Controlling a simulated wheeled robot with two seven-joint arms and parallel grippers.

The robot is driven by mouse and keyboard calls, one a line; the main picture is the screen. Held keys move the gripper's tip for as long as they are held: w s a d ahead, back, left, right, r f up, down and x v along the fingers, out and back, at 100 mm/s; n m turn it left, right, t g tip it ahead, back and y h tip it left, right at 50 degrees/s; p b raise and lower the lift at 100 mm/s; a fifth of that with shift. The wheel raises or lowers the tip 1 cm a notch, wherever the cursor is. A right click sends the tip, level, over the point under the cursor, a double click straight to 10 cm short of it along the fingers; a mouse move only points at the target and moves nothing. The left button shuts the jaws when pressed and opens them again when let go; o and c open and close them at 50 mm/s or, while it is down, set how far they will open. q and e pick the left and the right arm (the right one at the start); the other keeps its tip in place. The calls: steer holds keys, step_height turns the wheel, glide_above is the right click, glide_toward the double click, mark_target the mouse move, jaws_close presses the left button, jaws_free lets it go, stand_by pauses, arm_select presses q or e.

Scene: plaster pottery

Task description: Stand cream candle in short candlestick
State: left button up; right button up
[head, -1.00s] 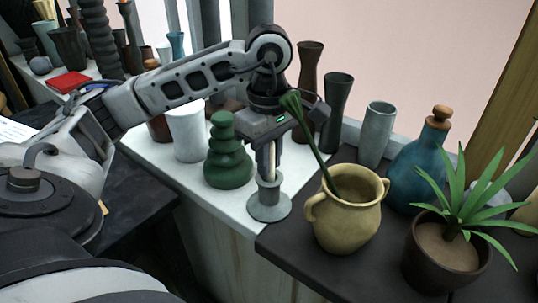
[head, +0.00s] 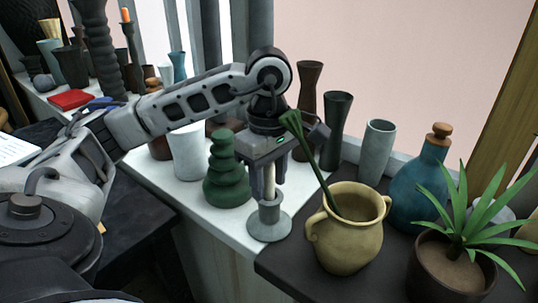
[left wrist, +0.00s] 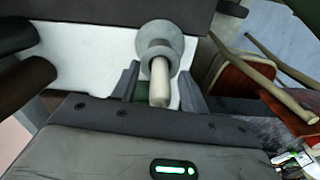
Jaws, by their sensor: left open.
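The cream candle (head: 269,179) stands upright with its lower end in the socket of the short grey candlestick (head: 270,226), which rests on the white tabletop near its front edge. In the left wrist view the candle (left wrist: 160,88) points from the candlestick's (left wrist: 158,44) round socket toward my palm. My left gripper (head: 267,184) is above the candlestick, pointing down. Its fingers are open, one on each side of the candle, with visible gaps in the left wrist view (left wrist: 159,80). The candle's top is hidden under the gripper body in the head view. My right gripper is not in view.
A green stacked-form vase (head: 226,172) and a white cup (head: 187,152) stand left of the candlestick. A yellow jug (head: 345,240) with a green stem leaning toward my gripper stands close right. Dark vases (head: 336,120), a blue bottle (head: 420,175) and a potted plant (head: 452,265) stand farther right.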

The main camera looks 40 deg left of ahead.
arm_select(q)
step_height(320, 180, up, 16)
steer(key=p, duration=0.7)
steer(key=shift+f, duration=0.15)
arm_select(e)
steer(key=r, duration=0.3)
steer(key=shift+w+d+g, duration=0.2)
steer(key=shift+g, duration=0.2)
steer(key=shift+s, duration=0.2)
arm_select(q)
steer(key=shift+s+f, duration=0.1)
